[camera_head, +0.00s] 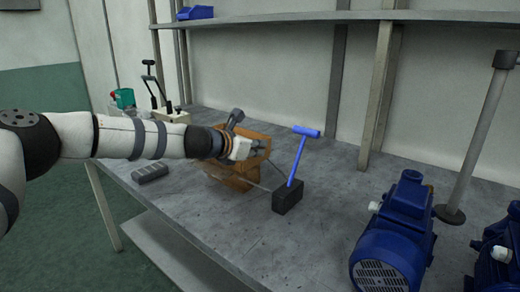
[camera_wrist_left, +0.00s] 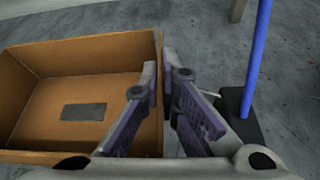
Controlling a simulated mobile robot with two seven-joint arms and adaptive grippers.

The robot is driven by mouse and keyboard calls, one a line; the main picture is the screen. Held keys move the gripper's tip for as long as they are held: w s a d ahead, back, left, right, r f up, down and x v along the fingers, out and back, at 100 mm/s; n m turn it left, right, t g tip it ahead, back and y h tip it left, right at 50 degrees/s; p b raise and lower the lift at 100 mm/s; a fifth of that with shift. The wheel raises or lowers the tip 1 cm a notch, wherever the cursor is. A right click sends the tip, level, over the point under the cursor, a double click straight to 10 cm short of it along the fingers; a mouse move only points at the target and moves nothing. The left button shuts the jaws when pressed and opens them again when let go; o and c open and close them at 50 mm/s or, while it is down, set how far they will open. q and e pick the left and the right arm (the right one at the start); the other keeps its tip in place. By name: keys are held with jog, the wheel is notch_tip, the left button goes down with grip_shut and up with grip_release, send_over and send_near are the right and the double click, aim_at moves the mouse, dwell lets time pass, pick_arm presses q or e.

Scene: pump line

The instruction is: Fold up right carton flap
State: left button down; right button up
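The open brown carton (camera_head: 228,180) stands on the grey table in the head view. It fills the left of the left wrist view (camera_wrist_left: 80,55), with its right wall by my fingers. A separate right flap cannot be made out clearly. My left gripper (camera_head: 262,148) is over the carton's right side and hides part of it. In the left wrist view my left gripper (camera_wrist_left: 165,85) has its fingers a little apart, one over the carton's inside and one outside the right wall. My right gripper is out of view.
A blue T-handle (camera_head: 299,155) rises from a black block (camera_head: 288,196) just right of the carton. A grey block (camera_head: 150,173) lies to the left. Blue pumps (camera_head: 395,245) stand at right. A dark grey rectangle (camera_wrist_left: 83,112) lies on the carton floor. The table front (camera_head: 240,240) is clear.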

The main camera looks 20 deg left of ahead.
pick_arm(q)
jog(key=shift+w+a+n, duration=0.1)
jog(key=shift+a+n, duration=0.15)
jog(key=shift+n, duration=0.05)
dwell(0.5)
jog(key=c, duration=1.8)
grip_release()
jog(key=shift+c, duration=0.2)
jog(key=v, duration=1.2)
jog(key=shift+a, duration=0.3)
jog(key=shift+w, duration=0.1)
